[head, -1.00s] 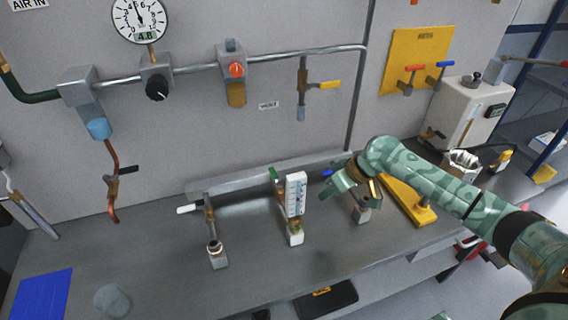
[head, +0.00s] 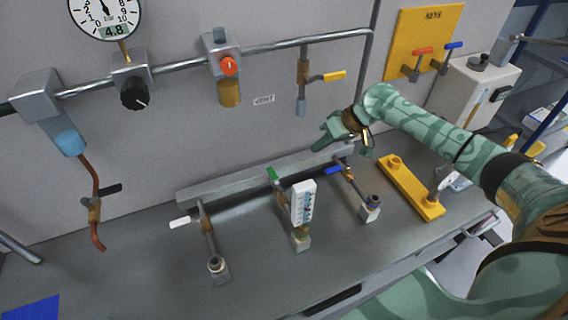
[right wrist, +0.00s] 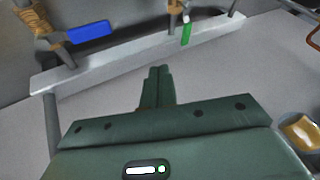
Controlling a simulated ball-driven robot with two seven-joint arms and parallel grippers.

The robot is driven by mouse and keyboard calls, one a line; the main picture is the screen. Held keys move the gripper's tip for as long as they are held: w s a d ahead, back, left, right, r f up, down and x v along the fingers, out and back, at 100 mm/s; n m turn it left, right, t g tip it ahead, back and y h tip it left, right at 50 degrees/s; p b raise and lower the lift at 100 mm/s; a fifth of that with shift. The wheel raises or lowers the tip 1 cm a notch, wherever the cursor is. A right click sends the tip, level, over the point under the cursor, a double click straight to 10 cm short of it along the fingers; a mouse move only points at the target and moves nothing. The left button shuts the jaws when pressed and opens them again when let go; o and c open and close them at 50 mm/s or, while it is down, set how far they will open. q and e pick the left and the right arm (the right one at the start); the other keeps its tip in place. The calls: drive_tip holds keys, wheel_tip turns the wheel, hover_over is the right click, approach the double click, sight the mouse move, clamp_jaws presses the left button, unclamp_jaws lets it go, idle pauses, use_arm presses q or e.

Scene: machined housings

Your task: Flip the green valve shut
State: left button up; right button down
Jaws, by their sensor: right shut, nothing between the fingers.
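The green valve handle (head: 272,173) is at the top of the middle bench valve, behind a white flow meter (head: 303,203). It points up and left, roughly in line with its pipe. The right wrist view shows the green handle (right wrist: 186,34) ahead of the fingertips and slightly right, with a gap between. My right gripper (head: 324,141) is raised near the wall, above and right of the green handle. It is shut and empty; its fingers (right wrist: 158,72) lie together. My left gripper is not in view.
A blue-handled valve (head: 335,170) stands right of the green one, below my right gripper. A white-handled valve (head: 181,222) stands to the left. A grey rail (head: 225,184) runs behind the valves. A yellow block (head: 410,188) lies to the right.

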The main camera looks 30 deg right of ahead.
sight(275, 180)
drive_tip(key=b+x, duration=0.2)
drive_tip(key=x, duration=0.9)
drive_tip(key=shift+r, duration=0.1)
drive_tip(key=shift+s+a+r, duration=0.1)
drive_tip(key=shift+a+r, duration=0.1)
drive_tip(key=shift+a, duration=1.65)
drive_tip(key=shift+p, duration=0.3)
